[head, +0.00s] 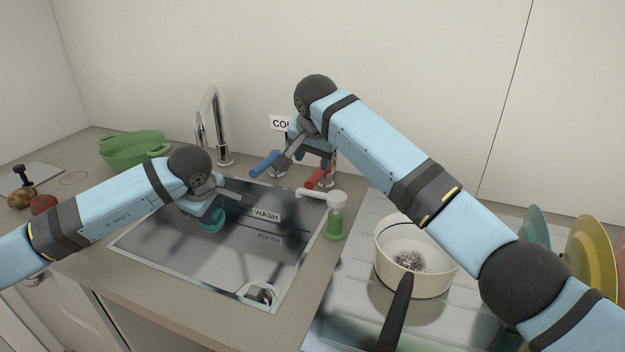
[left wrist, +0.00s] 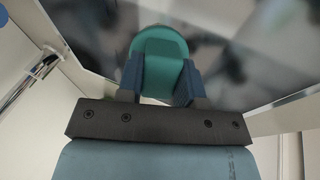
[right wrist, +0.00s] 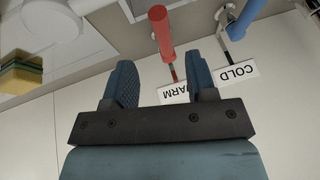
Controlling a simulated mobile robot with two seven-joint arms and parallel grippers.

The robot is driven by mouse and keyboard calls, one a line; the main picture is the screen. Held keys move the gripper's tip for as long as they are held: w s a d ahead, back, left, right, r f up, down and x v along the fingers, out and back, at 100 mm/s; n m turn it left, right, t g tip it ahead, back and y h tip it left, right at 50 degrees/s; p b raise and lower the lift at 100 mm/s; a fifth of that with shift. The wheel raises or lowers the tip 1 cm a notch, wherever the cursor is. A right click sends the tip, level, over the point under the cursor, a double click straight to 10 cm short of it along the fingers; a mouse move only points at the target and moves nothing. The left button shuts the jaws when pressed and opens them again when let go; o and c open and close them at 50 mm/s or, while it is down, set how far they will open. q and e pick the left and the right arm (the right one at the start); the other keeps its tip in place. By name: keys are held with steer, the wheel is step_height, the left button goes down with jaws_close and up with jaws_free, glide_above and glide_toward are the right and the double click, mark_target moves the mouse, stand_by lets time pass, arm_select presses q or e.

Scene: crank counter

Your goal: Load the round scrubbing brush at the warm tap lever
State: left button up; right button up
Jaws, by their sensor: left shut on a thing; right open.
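The teal round scrubbing brush (head: 212,223) is between the fingers of my left gripper (head: 207,212), over the left part of the sink (head: 165,242). The left wrist view shows the brush's round teal body (left wrist: 160,42) with my gripper (left wrist: 158,80) shut on it. The red warm lever (head: 318,178) is right of the blue cold lever (head: 264,164) behind the sink. My right gripper (head: 314,152) is open by the levers. In the right wrist view the red lever (right wrist: 162,32) shows ahead of the open fingers (right wrist: 162,80), nearer the right finger; contact cannot be told.
A tall tap (head: 213,125) stands behind the sink, and a green soap dispenser (head: 335,222) at its right edge. A cream pot (head: 385,262) with a dark handle sits on the drainer before coloured plates (head: 588,255). A green colander (head: 130,150) is at the back left.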

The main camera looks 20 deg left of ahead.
mark_target(313, 178)
steer(key=x, duration=0.9)
steer(key=shift+w+f, duration=0.15)
steer(key=shift+f, duration=0.05)
steer(key=shift+c, duration=0.5)
